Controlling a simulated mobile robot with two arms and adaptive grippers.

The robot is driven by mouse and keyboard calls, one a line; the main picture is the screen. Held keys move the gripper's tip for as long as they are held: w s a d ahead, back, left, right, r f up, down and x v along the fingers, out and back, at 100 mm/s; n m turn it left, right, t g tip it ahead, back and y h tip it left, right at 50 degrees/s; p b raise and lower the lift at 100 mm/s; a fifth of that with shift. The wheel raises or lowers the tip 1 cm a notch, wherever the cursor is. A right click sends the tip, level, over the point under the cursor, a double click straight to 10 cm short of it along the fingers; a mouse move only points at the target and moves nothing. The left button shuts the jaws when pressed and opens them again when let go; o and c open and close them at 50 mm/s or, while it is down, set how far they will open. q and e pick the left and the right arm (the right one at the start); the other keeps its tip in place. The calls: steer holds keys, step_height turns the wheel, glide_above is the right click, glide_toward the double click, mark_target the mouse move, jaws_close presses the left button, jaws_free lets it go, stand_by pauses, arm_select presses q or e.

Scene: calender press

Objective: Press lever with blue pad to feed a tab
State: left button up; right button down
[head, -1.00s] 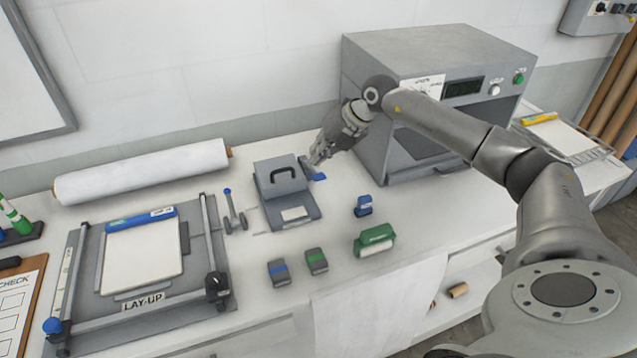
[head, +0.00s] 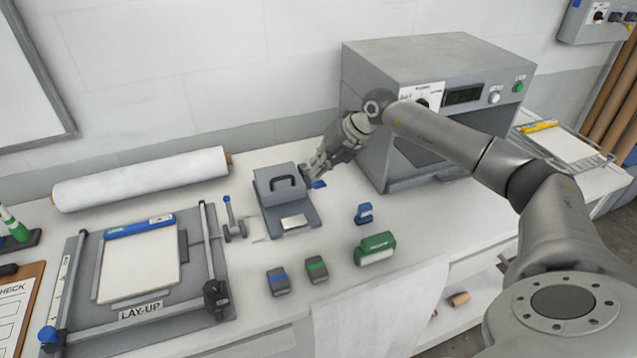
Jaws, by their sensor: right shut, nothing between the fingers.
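The grey tab feeder (head: 285,200) with a dark handle stands on the bench in the middle of the head view. The lever's blue pad (head: 318,184) shows at the feeder's right side, partly hidden by my gripper. My right gripper (head: 311,177) is shut with nothing in it. Its fingertips are at the lever, just above or touching the blue pad; I cannot tell which. My left gripper is out of view.
The grey press (head: 440,105) stands close behind and right of my gripper. A lay-up board (head: 140,265) and white roll (head: 140,179) are left.

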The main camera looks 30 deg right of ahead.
steer(key=shift+f, duration=0.1)
stand_by(0.5)
steer(key=shift+s+f, duration=0.1)
steer(key=shift+f, duration=0.2)
steer(key=shift+s+a+f+b, duration=0.1)
steer(key=shift+s+f+b, duration=0.1)
steer(key=shift+f+b, duration=0.4)
steer(key=shift+s+a+f+b, duration=0.1)
steer(key=shift+s+f+b, duration=0.05)
steer(key=shift+f+b, duration=0.45)
stand_by(1.4)
stand_by(0.5)
steer(key=shift+w+d+r+p, duration=0.1)
steer(key=shift+w+r+p, duration=0.15)
steer(key=shift+r+p, duration=0.5)
steer(key=shift+w+d+r+p, duration=0.1)
steer(key=shift+w+r+p, duration=0.1)
steer(key=shift+r+p, duration=0.55)
steer(key=shift+r, duration=0.15)
step_height(320, 180, up, 5)
steer(key=p, duration=0.3)
glide_above(316, 181)
steer(key=w+d, duration=0.1)
steer(key=shift+w+d, duration=0.2)
